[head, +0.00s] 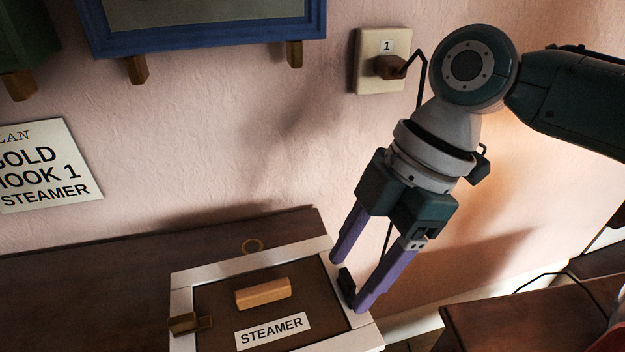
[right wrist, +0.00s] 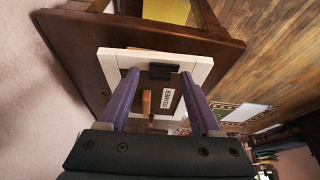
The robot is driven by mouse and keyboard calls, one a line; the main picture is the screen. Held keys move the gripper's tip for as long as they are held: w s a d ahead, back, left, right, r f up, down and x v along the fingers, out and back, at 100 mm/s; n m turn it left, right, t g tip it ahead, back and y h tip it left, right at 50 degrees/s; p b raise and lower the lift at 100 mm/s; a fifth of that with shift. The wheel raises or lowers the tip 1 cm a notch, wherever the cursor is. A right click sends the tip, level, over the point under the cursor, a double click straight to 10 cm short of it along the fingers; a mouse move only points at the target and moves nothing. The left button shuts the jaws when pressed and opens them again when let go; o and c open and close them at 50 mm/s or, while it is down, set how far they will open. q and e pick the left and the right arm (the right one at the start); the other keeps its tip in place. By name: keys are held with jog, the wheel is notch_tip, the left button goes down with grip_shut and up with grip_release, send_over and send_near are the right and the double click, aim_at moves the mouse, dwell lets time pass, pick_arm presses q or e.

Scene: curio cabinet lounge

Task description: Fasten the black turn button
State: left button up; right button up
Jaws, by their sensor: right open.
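The black turn button (head: 346,281) is a small dark block at the right side of the box with the STEAMER label. It lies lengthwise along the white frame (head: 290,254) at the edge of the brown lid panel (head: 225,302). In the right wrist view the button (right wrist: 160,71) shows between the fingertips. My right gripper (head: 347,284) has purple fingers, open, one on each side of the button; I cannot tell whether they touch it. A wooden handle (head: 263,293) sits on the panel. My left gripper is not in view.
A wooden latch-like block (head: 183,322) sits at the box's left edge. The box rests on a dark wooden top (head: 90,285) against a pink wall. A wall plate marked 1 (head: 366,68) with a peg is above. A blue frame (head: 200,40) hangs left. Another dark surface (head: 500,320) stands right.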

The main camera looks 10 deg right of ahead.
grip_shut()
dwell(0.6)
